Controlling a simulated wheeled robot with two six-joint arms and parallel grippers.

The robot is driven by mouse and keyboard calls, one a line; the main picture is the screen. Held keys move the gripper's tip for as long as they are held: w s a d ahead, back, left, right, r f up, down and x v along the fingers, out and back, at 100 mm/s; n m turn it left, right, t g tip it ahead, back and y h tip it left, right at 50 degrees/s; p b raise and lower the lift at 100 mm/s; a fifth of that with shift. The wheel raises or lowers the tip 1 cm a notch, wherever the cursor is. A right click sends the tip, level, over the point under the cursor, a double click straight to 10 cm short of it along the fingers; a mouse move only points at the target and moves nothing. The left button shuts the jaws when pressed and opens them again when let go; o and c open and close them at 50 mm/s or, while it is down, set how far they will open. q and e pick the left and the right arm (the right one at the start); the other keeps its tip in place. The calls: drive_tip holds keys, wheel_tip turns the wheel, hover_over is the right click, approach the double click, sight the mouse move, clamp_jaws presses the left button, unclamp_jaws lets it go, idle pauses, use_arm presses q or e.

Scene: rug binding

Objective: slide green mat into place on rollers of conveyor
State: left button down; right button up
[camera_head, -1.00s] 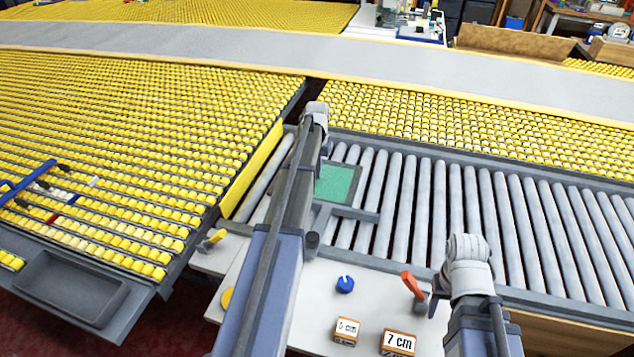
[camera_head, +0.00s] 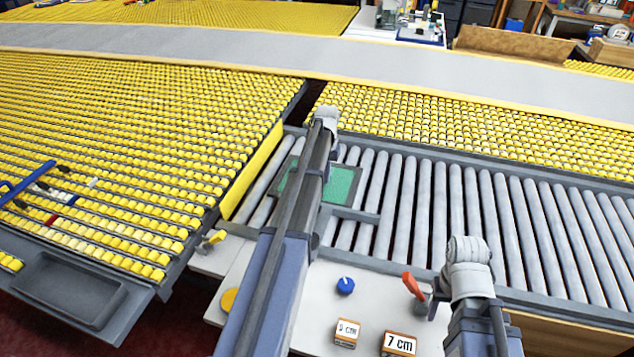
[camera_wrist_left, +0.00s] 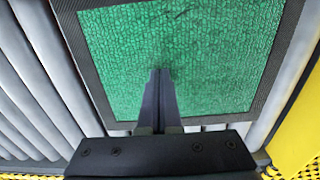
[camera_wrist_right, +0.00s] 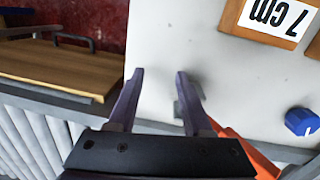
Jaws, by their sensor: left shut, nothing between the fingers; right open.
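The green mat (camera_head: 341,185) with a dark border lies on the left part of the grey rollers (camera_head: 410,200). In the head view my left arm covers much of it. In the left wrist view the mat (camera_wrist_left: 190,50) fills most of the picture. My left gripper (camera_wrist_left: 160,72) is shut and empty, its fingertips over the mat; I cannot tell whether they touch it.
A yellow strip (camera_head: 253,170) borders the left side. On the panel are a blue knob (camera_head: 345,285), an orange-red lever (camera_head: 412,284) and blocks, one marked 7 cm (camera_head: 398,344). The rollers further right are clear.

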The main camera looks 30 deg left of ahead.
sight(340, 185)
use_arm(q)
drive_tip(key=shift+w+d, duration=0.1)
drive_tip(key=shift+d, duration=0.4)
drive_tip(key=shift+d, duration=0.1)
drive_tip(key=shift+w+d+f, duration=0.1)
drive_tip(key=shift+w+d, duration=0.1)
drive_tip(key=shift+d, duration=0.75)
drive_tip(key=shift+w+d, duration=0.15)
drive_tip(key=shift+d, duration=0.8)
use_arm(e)
drive_tip(key=shift+f, duration=0.1)
use_arm(q)
wheel_tip(340, 185, up, 7)
drive_tip(key=p, duration=0.7)
use_arm(e)
wheel_tip(340, 185, up, 7)
